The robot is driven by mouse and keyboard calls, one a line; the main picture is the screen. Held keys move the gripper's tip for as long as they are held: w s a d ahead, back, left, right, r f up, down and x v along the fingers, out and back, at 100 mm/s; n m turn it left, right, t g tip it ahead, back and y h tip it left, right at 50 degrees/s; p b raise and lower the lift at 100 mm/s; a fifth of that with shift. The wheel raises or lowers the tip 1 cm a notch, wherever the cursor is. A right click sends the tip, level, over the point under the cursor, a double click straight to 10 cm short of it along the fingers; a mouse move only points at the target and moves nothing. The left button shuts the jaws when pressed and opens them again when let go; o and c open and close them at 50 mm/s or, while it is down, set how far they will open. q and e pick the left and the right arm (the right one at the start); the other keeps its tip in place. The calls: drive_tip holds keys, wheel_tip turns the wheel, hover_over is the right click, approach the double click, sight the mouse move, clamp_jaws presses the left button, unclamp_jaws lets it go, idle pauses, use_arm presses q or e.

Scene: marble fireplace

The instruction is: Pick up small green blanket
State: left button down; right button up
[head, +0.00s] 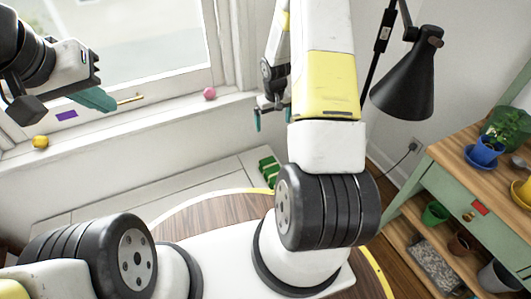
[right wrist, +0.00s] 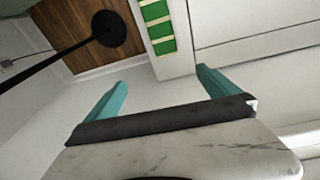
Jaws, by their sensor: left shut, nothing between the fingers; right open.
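The small green blanket (head: 267,169) is a green piece with pale stripes on the white ledge below the window; my right arm stands close beside it in the head view. In the right wrist view the blanket (right wrist: 157,26) lies at the top centre, beyond the fingertips and apart from them. My right gripper (right wrist: 162,80) is open with nothing between its teal fingers. It also shows small in the head view (head: 268,115), above the ledge. My left gripper (head: 106,101) is shut and empty, raised in front of the window at the upper left.
A pink ball (head: 209,93), a yellow object (head: 40,142) and a purple piece (head: 66,115) are on or near the windowsill. A black lamp (head: 405,85) stands at the right. A green shelf table (head: 440,185) with pots is at the far right.

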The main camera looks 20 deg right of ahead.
drive_tip(key=g, duration=0.2)
approach(277, 167)
drive_tip(key=shift+n, duration=0.4)
drive_tip(key=s+f, duration=0.1)
drive_tip(key=f, duration=0.1)
drive_tip(key=s+f, duration=0.1)
drive_tip(key=s+a+f, duration=0.1)
drive_tip(key=f, duration=0.1)
drive_tip(key=shift+s+f, duration=0.3)
drive_tip(key=f, duration=0.8)
drive_tip(key=shift+w, duration=0.35)
drive_tip(key=shift+r, duration=0.1)
drive_tip(key=c, duration=1.7)
drive_tip(key=shift+r, duration=0.1)
drive_tip(key=shift+c, duration=0.2)
